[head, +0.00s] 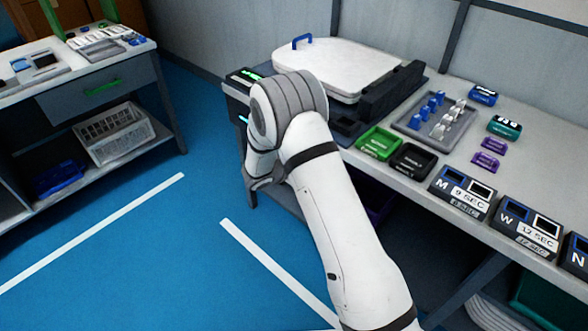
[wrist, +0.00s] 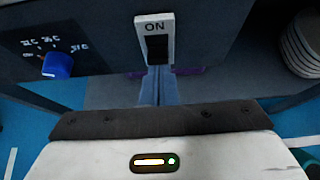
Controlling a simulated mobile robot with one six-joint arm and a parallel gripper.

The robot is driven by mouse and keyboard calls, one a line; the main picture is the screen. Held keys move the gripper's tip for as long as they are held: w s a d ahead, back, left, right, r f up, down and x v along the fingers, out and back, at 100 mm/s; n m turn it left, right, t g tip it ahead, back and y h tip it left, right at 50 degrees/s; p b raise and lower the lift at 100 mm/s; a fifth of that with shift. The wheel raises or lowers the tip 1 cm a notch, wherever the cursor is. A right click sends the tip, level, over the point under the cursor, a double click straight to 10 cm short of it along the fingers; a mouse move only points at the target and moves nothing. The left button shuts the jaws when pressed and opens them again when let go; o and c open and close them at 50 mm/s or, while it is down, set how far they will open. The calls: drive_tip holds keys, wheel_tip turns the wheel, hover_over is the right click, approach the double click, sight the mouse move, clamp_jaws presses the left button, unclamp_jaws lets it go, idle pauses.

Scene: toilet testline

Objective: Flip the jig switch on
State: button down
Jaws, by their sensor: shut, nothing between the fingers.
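In the wrist view the jig switch (wrist: 170,22) shows as a pale plate marked ON at its upper end, with a dark rocker (wrist: 157,48) below the word. The plate sits on a dark front panel. My gripper (wrist: 158,72) is shut and empty, its fingertips just below the switch in the picture. I cannot tell whether they touch it. The jig (head: 345,65), with a white lid and blue handle, stands on the bench in the head view. There my arm hides the switch and the gripper.
A blue knob (wrist: 58,65) with a marked dial is left of the switch in the wrist view. In the head view, a green tray (head: 379,144), a black tray (head: 412,161) and a grey parts tray (head: 436,122) sit on the bench right of my arm. Blue floor is open at left.

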wheel_tip(320, 180, down, 4)
drive_tip(key=s+a+b, duration=0.2)
drive_tip(key=b, duration=0.2)
drive_tip(key=s+a+r+p, duration=0.2)
drive_tip(key=s+a+r, duration=0.2)
drive_tip(key=r, duration=0.3)
drive_tip(key=shift+a+r, duration=0.15)
drive_tip(key=shift+r, duration=0.25)
